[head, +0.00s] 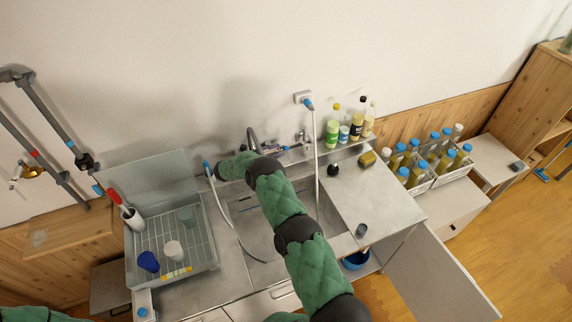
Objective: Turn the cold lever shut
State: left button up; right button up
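The curved grey tap spout (252,138) stands against the wall behind the sink (233,207). A small blue-marked part (285,148) shows just right of the spout; it may be the cold lever, but it is too small to tell its angle. My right arm reaches up across the sink from the bottom. The arm covers part of the tap's base. My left gripper is out of view.
A dish rack (172,280) with cups stands left of the sink. A white hose (316,160) hangs from a wall fitting (303,97) right of the tap. Bottles (357,120) stand behind the right counter (372,200), which is mostly clear. Crates of bottles (453,167) are further right.

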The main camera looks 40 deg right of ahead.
aim_at(285, 148)
jog(key=shift+p+x, duration=0.3)
jog(key=shift+x, duration=1.1)
jog(key=shift+p+x, duration=0.3)
jog(key=shift+x, duration=0.5)
jog(key=shift+d+r+p, duration=0.15)
jog(key=shift+d+p, duration=0.15)
jog(key=shift+p, duration=0.15)
jog(key=shift+d+r+p, duration=0.1)
jog(key=shift+d+p, duration=0.05)
jog(key=shift+p, duration=0.2)
jog(key=shift+c, duration=0.4)
